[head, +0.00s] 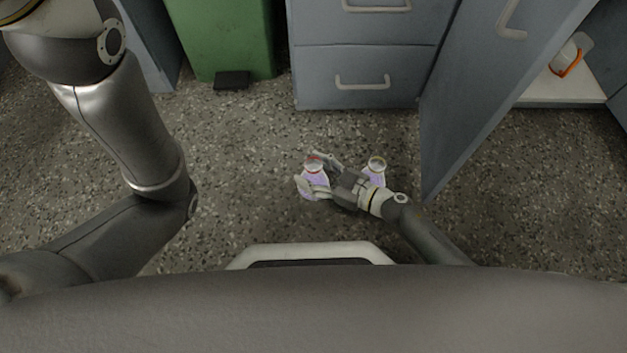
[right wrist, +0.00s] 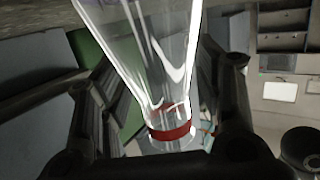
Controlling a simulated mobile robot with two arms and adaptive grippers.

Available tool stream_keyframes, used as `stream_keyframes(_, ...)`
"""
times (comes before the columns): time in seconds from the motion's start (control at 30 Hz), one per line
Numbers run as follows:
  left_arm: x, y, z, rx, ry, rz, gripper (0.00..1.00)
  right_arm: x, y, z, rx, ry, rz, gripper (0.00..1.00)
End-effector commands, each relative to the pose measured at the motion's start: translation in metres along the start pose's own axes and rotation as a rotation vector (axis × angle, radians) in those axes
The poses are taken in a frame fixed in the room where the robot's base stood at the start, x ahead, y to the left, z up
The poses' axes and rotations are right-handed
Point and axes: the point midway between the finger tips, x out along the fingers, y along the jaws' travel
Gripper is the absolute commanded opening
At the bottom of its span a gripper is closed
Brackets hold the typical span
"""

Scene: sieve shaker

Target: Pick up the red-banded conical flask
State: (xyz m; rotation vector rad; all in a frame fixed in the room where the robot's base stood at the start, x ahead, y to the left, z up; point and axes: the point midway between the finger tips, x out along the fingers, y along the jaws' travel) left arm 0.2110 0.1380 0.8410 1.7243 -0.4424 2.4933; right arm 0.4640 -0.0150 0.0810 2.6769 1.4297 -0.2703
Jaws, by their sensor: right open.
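The red-banded conical flask (head: 314,181) is clear with a violet tint and appears to stand upright on the speckled floor in the head view. In the right wrist view its clear glass body (right wrist: 150,50) fills the middle, with the red band (right wrist: 172,131) around its neck. My right gripper (head: 309,168) is open, with one finger on each side of this flask. The right wrist view also shows the gripper (right wrist: 160,100) with its dark fingers spread about the glass. I cannot tell whether either finger touches it. My left gripper is out of view.
A similar flask with a yellowish band (head: 376,167) stands just right of my right gripper, partly hidden by it. Behind are grey drawers (head: 365,62), a green bin (head: 225,40) and an open grey cabinet door (head: 480,90). Floor to the left of the flasks is clear.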

Motion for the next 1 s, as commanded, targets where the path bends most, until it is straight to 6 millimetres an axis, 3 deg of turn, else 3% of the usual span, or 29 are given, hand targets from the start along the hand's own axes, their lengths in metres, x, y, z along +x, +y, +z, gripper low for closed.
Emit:
stream_keyframes(0.03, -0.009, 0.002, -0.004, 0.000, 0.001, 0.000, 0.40, 0.011, 0.000, 0.003, -0.002, 0.005, -0.002, 0.60)
stream_keyframes(0.2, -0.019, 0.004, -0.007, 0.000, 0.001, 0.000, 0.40, 0.032, 0.000, 0.002, 0.000, 0.003, -0.001, 0.60)
stream_keyframes(0.53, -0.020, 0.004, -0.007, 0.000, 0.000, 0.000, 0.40, 0.037, 0.000, 0.000, 0.000, 0.001, -0.001, 0.58)
stream_keyframes(0.87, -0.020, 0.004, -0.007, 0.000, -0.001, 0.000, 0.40, 0.036, 0.000, 0.000, 0.000, 0.001, -0.001, 0.16)
stream_keyframes(1.0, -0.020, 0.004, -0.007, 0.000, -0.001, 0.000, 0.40, 0.036, 0.000, 0.001, 0.000, -0.001, 0.000, 0.12)
